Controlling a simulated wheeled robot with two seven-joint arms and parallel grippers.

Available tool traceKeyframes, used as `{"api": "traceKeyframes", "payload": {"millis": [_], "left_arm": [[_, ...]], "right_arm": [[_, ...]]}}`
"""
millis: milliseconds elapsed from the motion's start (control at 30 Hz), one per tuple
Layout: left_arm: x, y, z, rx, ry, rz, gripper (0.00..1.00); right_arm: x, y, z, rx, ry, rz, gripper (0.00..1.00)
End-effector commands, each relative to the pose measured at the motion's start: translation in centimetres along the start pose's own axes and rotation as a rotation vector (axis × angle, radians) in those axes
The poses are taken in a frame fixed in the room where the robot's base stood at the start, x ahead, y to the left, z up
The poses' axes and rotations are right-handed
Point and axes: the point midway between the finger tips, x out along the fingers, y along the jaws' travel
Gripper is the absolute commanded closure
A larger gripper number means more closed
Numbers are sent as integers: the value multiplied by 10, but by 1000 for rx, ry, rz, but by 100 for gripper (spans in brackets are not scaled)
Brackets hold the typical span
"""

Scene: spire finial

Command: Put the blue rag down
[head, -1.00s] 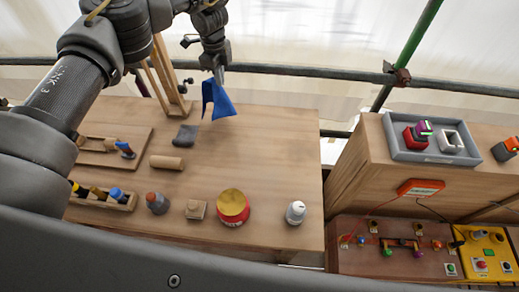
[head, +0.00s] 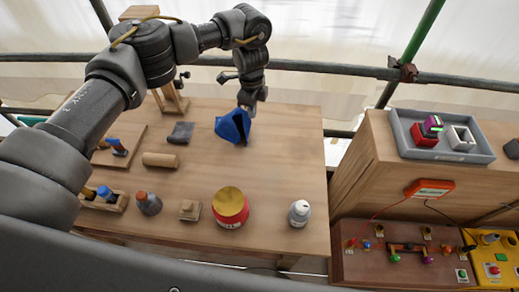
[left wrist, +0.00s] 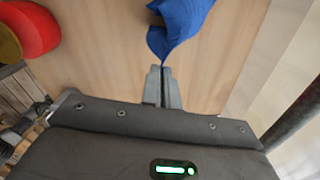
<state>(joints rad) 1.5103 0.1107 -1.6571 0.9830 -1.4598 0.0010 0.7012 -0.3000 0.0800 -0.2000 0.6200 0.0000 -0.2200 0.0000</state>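The blue rag (head: 233,127) is at the back of the wooden workbench (head: 275,190), bunched, its lower part at or just above the bench top; I cannot tell whether it touches. My left gripper (head: 247,109) points down at the rag's top edge. In the left wrist view the fingers (left wrist: 161,75) are together, with the blue rag (left wrist: 178,22) at their tips. The fingers look shut on it. My right gripper is in neither view.
A red tin (head: 230,207) and a white bottle (head: 299,213) stand near the front. The bench right of the rag is clear. A green pole (head: 415,50) rises behind.

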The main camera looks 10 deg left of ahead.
Motion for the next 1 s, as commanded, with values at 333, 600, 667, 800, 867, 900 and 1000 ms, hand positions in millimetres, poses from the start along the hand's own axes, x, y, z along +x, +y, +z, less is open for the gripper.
{"api": "traceKeyframes", "payload": {"millis": [333,600,667,800,867,900,1000], "left_arm": [[54,15,-56,3,2,2,100],[91,26,-98,3,1,1,100],[98,28,-107,2,2,2,100],[113,32,-125,2,1,1,100],[118,34,-130,2,1,1,100],[120,34,-134,1,1,1,100],[125,36,-140,1,1,1,100]], "right_arm": [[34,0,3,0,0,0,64],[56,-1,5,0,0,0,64],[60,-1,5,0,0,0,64],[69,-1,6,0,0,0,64],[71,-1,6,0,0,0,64],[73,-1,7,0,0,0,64],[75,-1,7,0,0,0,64]]}}
